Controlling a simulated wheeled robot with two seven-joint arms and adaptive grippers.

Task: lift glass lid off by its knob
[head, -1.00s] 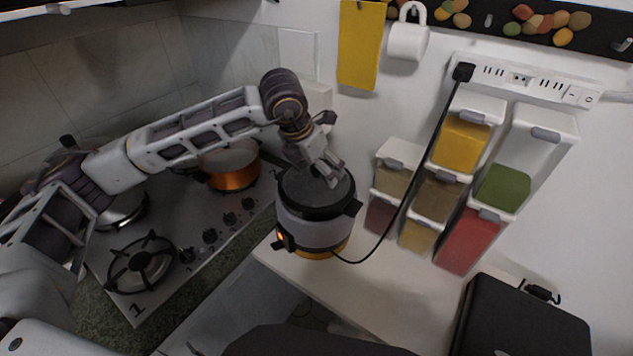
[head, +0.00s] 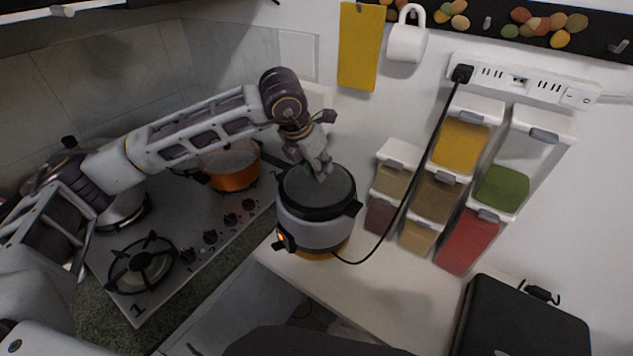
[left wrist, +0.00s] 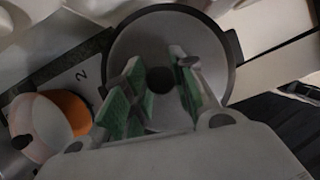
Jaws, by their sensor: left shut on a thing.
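The round glass lid (head: 308,188) with a dark rim sits on top of the grey and black cooker (head: 315,231) on the white counter. In the left wrist view the lid (left wrist: 150,35) fills the middle, with its dark round knob (left wrist: 160,80) at the centre. In the head view the fingers hide the knob. I see no clear gap between lid and cooker. My right gripper is not in view.
An orange pot (head: 232,176) stands on the hob (head: 190,262) left of the cooker. Spice dispensers (head: 438,192) hang on the wall to its right. A black cable (head: 405,200) runs from the cooker to the power strip (head: 525,78). The counter (head: 370,300) in front is clear.

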